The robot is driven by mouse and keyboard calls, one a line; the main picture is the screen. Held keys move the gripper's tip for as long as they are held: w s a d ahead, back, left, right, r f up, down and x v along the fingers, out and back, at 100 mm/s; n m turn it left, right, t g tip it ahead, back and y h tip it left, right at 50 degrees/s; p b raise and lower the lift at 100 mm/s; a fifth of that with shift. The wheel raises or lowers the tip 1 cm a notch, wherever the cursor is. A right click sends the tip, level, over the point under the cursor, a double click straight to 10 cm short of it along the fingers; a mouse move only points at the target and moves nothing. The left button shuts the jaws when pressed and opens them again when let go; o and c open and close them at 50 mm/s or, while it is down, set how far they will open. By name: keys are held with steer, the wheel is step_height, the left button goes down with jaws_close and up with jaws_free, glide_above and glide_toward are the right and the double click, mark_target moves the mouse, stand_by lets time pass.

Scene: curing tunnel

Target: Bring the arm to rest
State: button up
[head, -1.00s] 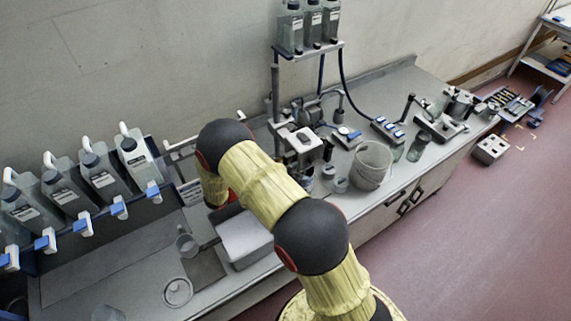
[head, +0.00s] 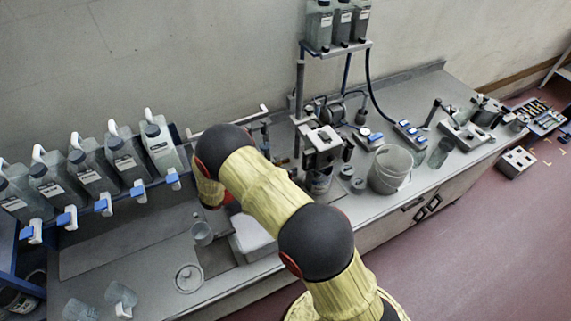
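My arm, in a yellow sleeve with dark joints, reaches from the bottom right of the head view over the front of the long grey bench (head: 330,224). Its far end bends down near a metal stand on the bench. My gripper is hidden behind the arm, so I cannot see its fingers or whether it holds anything. A white box (head: 252,232) lies beneath the arm, partly covered by it.
A row of bottles with blue-handled taps (head: 122,155) lines the bench's left back. A shelf (head: 337,48) holds three bottles. A bucket (head: 389,170) and a glass jar (head: 440,153) stand right of the arm. Clear beakers (head: 121,295) stand at lower left.

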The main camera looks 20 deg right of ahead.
steer(key=s+a+f+m+g+y+b, duration=0.1)
steer(key=s+f+m+g+y, duration=0.2)
steer(key=s, duration=0.4)
steer(key=s+a+f+m+g+y+b, duration=0.1)
steer(key=s+a+f+m+g+y, duration=0.1)
steer(key=s+m+y, duration=0.3)
steer(key=s+a+r+m+t+y+b, duration=0.3)
steer(key=s+r+m+t+y+b, duration=0.2)
steer(key=s+r+b, duration=0.2)
steer(key=s+a+r+m+t+y+b, duration=0.3)
steer(key=s+r+m+t+y+b, duration=0.2)
steer(key=s+r+b, duration=0.2)
steer(key=shift+s+r+b, duration=0.2)
steer(key=shift+s+b, duration=0.4)
steer(key=shift+b, duration=0.6)
steer(key=shift+o, duration=0.7)
stand_by(0.6)
